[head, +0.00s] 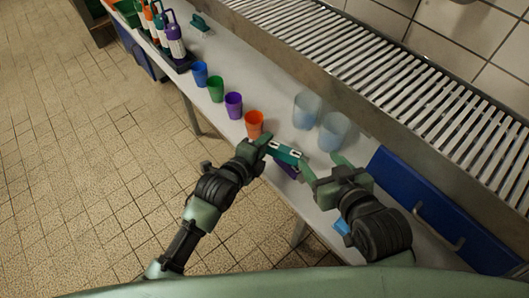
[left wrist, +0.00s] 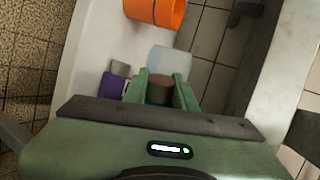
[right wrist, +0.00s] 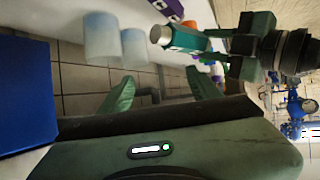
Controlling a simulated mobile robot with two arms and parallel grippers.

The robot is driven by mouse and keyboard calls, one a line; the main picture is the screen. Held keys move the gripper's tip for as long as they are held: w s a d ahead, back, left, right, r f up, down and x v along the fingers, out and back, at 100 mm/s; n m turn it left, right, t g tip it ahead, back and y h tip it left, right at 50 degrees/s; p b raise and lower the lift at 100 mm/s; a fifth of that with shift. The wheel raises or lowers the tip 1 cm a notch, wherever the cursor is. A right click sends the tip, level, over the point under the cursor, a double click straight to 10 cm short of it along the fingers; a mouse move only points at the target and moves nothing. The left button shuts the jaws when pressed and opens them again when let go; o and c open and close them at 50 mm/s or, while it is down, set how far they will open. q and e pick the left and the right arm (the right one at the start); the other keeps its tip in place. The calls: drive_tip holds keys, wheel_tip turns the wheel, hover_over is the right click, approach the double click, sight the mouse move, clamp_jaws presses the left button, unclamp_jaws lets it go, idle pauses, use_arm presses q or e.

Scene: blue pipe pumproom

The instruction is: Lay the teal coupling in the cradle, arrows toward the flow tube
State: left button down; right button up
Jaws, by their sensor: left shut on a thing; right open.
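The teal coupling (head: 287,153) is held above the table by my left gripper (head: 268,143), which is shut on it. White marks show on its side, but I cannot make out which way any arrows point. In the right wrist view the coupling (right wrist: 188,40) lies sideways with a pale end to the left. In the left wrist view its brown end (left wrist: 160,90) shows between the fingers. My right gripper (head: 322,166) is open and empty, just right of the coupling. A purple piece (head: 286,171) sits below the coupling, partly hidden; I cannot tell whether it is the cradle.
Orange (head: 254,123), purple (head: 233,105), green (head: 216,88) and blue (head: 200,74) cups line the table's front. Two translucent cups (head: 307,110) (head: 333,131) stand behind. Several handled bottles (head: 175,40) stand farther left. A blue panel (head: 410,200) is at right.

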use_arm(q)
wheel_tip(320, 180, down, 4)
drive_tip(key=shift+r+b, duration=0.25)
drive_tip(key=shift+b, duration=0.45)
use_arm(e)
drive_tip(key=w+a+r+t+y, duration=0.1)
drive_tip(key=w+r+t, duration=0.2)
drive_tip(key=r, duration=0.3)
drive_tip(key=shift+a+r+t, duration=0.25)
drive_tip(key=shift+a+t, duration=0.1)
drive_tip(key=shift+t, duration=0.15)
use_arm(q)
drive_tip(key=shift+f, duration=0.15)
use_arm(e)
drive_tip(key=shift+r, duration=0.1)
use_arm(q)
drive_tip(key=shift+f, duration=0.35)
drive_tip(key=c, duration=1.1)
unclamp_jaws()
drive_tip(key=shift+c, duration=0.2)
use_arm(e)
drive_tip(key=shift+a+r+t, duration=0.1)
drive_tip(key=shift+r+t, duration=0.2)
drive_tip(key=shift+r, duration=0.2)
drive_tip(key=shift+w+r+y, duration=0.1)
drive_tip(key=shift+y, duration=0.2)
